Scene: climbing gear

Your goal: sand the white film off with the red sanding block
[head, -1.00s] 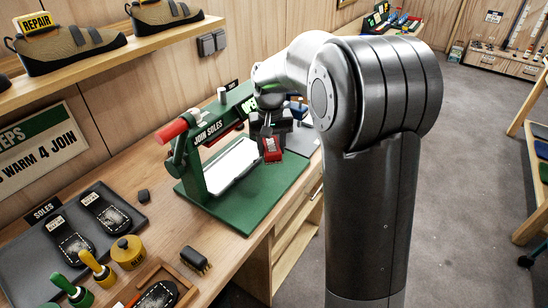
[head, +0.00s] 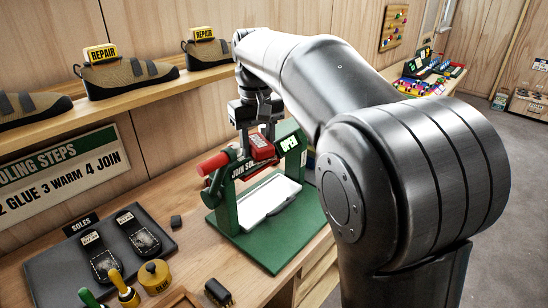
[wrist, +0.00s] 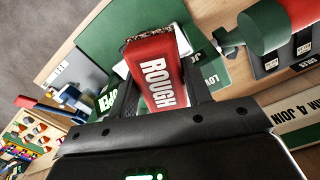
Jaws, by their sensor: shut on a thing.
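My gripper (head: 262,140) is shut on the red sanding block (head: 262,149) and holds it in the air by the green press's upper bar. In the wrist view the block (wrist: 155,78) sits between the fingers, its white ROUGH label showing and a dark, gritty edge at its far end. Two dark soles lie on the grey mat (head: 62,285) at the left, the near one (head: 104,263) and the far one (head: 140,236). Both have whitish patches on the lower part. I cannot tell whether these are the white film.
The green press (head: 270,250) with a white bed (head: 268,203) and red handle (head: 213,164) stands below my gripper. A yellow GLUE pot (head: 154,273), a dark brush (head: 218,291) and a wooden tray's edge (head: 172,299) are in front. The shoe shelf (head: 150,88) runs above.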

